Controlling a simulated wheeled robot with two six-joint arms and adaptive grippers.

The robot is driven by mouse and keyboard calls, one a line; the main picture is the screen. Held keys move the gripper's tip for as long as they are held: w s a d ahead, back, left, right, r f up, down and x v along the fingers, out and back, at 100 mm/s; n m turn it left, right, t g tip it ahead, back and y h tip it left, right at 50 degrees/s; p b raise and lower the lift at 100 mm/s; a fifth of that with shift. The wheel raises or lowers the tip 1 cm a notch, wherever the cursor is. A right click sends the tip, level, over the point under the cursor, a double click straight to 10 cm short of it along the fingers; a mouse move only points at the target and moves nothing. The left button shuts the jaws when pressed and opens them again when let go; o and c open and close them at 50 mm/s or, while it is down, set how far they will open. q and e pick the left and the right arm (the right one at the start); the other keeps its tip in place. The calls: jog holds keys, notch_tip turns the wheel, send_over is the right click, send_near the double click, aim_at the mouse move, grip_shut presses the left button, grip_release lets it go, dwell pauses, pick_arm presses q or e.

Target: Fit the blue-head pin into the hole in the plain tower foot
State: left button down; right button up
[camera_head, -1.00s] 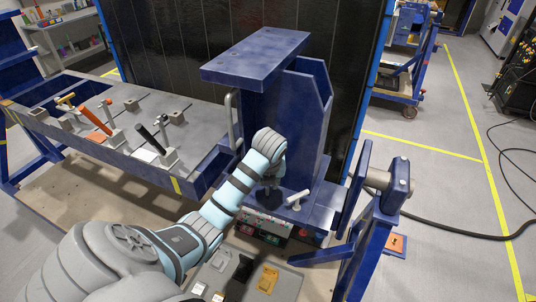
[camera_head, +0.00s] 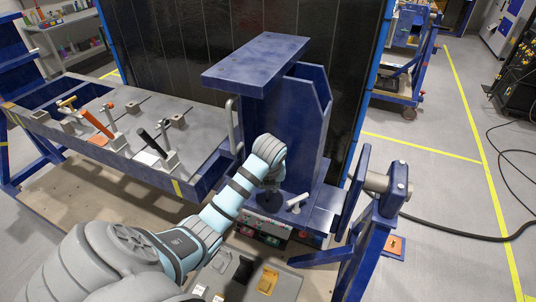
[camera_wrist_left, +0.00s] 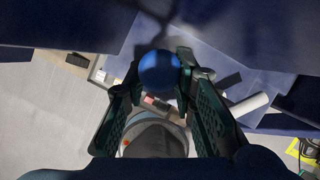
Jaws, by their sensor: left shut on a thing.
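My left gripper (camera_head: 271,198) is over the foot of the blue tower (camera_head: 322,216), low at the tower's front. In the left wrist view the gripper (camera_wrist_left: 158,88) is shut on the blue-head pin, whose round blue head (camera_wrist_left: 159,70) shows between the fingertips. The pin's shank and the hole are hidden, so I cannot tell whether the pin is in the hole. A white T-shaped piece (camera_head: 298,201) stands on the foot just right of the gripper; it also shows in the left wrist view (camera_wrist_left: 247,104). My right gripper is not in view.
The tower's overhanging top plate (camera_head: 258,64) is above and behind my forearm. A blue upright with a shaft (camera_head: 378,182) stands at the right. A flat table (camera_head: 190,118) with toggle clamps is at the left. A grey tray (camera_head: 222,272) lies below my arm.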

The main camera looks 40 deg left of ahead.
aim_at(268, 198)
pick_arm(q)
jog(key=shift+f+b, duration=1)
jog(key=shift+f, duration=2.1)
jog(key=c, duration=1.3)
grip_release()
jog(key=v, duration=0.7)
jog(key=shift+s+d+r, duration=0.1)
jog(key=shift+d+r, duration=0.05)
jog(key=shift+r, duration=0.05)
